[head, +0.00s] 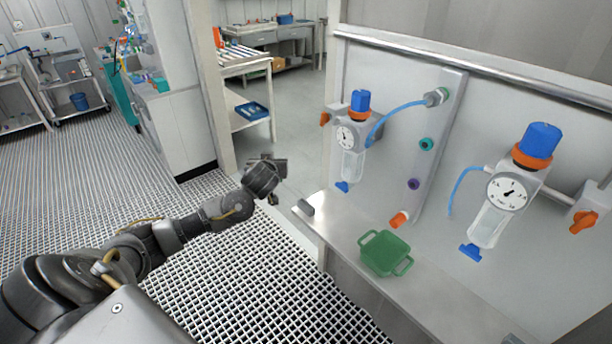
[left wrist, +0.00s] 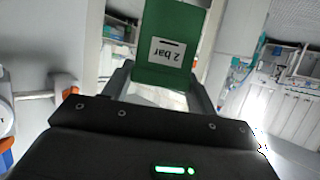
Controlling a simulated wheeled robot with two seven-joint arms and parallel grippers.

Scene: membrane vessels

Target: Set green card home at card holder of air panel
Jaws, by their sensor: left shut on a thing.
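In the left wrist view my left gripper (left wrist: 160,84) is shut on the green card (left wrist: 182,18). The card carries a white label reading "2 bar", which appears upside down there. In the head view my left gripper (head: 277,180) is in the air to the left of the air panel (head: 395,80), apart from it. I cannot make out the card in the head view. A small grey piece (head: 306,207) sits at the left end of the panel's shelf; I cannot tell whether it is the card holder. My right gripper is not in view.
Two regulators with gauges, a left one (head: 346,135) and a right one (head: 507,190), stick out from the panel, with blue hoses. Open grated floor (head: 250,270) lies left of the shelf.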

